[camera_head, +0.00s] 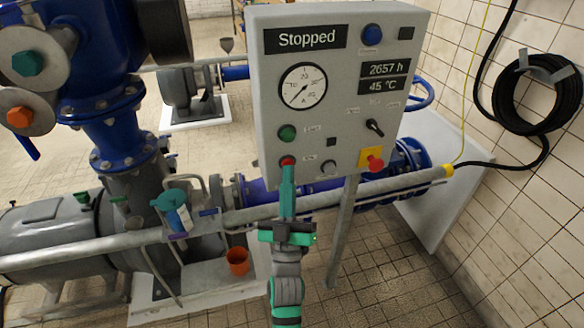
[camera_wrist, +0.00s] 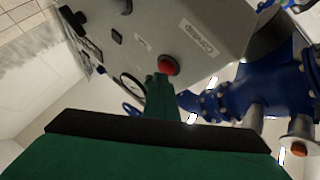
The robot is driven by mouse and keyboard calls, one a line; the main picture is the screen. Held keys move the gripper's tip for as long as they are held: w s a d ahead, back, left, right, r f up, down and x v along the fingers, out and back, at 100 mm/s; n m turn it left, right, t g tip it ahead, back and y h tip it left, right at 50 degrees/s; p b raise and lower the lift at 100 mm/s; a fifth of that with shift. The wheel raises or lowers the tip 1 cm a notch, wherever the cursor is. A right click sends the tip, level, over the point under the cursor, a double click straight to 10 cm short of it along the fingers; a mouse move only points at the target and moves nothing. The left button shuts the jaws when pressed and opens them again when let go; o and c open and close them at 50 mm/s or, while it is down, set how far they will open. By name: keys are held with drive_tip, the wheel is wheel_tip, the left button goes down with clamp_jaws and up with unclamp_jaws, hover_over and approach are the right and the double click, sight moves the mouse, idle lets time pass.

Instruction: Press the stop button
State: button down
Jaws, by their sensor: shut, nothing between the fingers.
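The red stop button (camera_head: 288,161) is low on the left of the grey control panel (camera_head: 325,125), below a green button (camera_head: 287,133). My gripper (camera_head: 288,168) is shut and empty, its green fingertips at the lower edge of the red button and covering part of it. In the wrist view the red button (camera_wrist: 168,66) shows just beyond the fingertips (camera_wrist: 161,80). I cannot tell for certain whether they touch it. The panel display (camera_head: 306,39) reads "Stopped".
A red emergency knob on a yellow plate (camera_head: 371,160), a black selector switch (camera_head: 375,127) and a round gauge (camera_head: 303,86) share the panel. A grey pipe (camera_head: 330,199) runs below it. An orange cup (camera_head: 237,261) stands lower left. A hose coil (camera_head: 538,92) hangs on the right wall.

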drive_tip(key=shift+s+d, duration=0.15)
drive_tip(key=shift+d, duration=0.05)
drive_tip(key=s, duration=0.2)
drive_tip(key=s+d, duration=0.1)
drive_tip(key=s, duration=0.2)
drive_tip(key=shift+s+d, duration=0.25)
drive_tip(key=shift+s, duration=0.05)
idle(0.6)
drive_tip(key=shift+d, duration=0.15)
